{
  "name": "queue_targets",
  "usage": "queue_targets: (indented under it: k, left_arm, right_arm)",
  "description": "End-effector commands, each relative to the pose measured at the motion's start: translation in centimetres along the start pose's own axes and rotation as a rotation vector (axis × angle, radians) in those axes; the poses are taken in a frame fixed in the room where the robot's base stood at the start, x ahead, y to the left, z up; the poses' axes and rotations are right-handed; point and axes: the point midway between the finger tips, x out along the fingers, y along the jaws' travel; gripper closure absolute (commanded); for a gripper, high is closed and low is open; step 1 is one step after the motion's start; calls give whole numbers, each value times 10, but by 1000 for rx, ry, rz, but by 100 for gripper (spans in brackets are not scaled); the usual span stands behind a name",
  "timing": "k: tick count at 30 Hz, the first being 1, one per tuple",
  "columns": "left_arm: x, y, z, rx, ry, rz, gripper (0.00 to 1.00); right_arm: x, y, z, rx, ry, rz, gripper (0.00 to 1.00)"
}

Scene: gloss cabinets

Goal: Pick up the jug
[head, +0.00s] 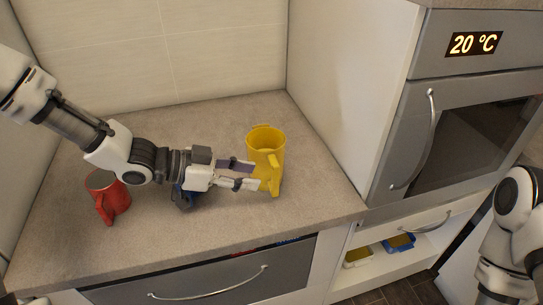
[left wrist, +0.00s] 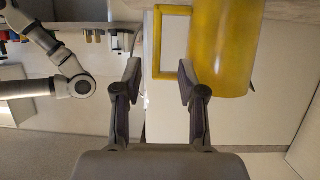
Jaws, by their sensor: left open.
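The yellow jug (head: 262,139) stands upright on the countertop near its right end, its handle toward the front. My left gripper (head: 256,177) is open at the front of the jug, low beside the handle. In the left wrist view the two fingers (left wrist: 160,78) are spread apart. The upright outer bar of the jug's handle (left wrist: 157,42) appears between the fingertips, and the jug's body (left wrist: 222,45) is beyond the right finger. I cannot tell whether a finger touches the jug. My right gripper is out of view; only part of that arm shows.
A red mug (head: 118,196) stands at the left of the counter (head: 225,220), under my left arm. A blue object (head: 183,197) is mostly hidden behind my left wrist. A tall cabinet side (head: 345,95) and an oven (head: 470,130) stand to the right. Drawers are below the counter.

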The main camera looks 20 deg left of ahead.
Motion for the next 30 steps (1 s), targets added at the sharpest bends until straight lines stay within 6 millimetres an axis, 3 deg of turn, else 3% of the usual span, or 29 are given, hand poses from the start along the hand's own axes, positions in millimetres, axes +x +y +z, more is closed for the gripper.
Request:
queue_targets:
  k: [15, 23, 26, 27, 30]
  left_arm:
    - [67, 0, 6, 2, -5, 2, 59]
    - [71, -1, 6, 0, -1, 0, 59]
    - [71, -1, 6, 0, -1, 0, 95]
    - [71, -1, 6, 0, -1, 0, 100]
    - [71, -1, 6, 0, -1, 0, 100]
  right_arm:
    - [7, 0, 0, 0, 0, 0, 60]
    - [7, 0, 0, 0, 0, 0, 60]
    - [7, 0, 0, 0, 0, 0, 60]
    - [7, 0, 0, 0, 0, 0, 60]
    - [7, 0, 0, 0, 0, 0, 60]
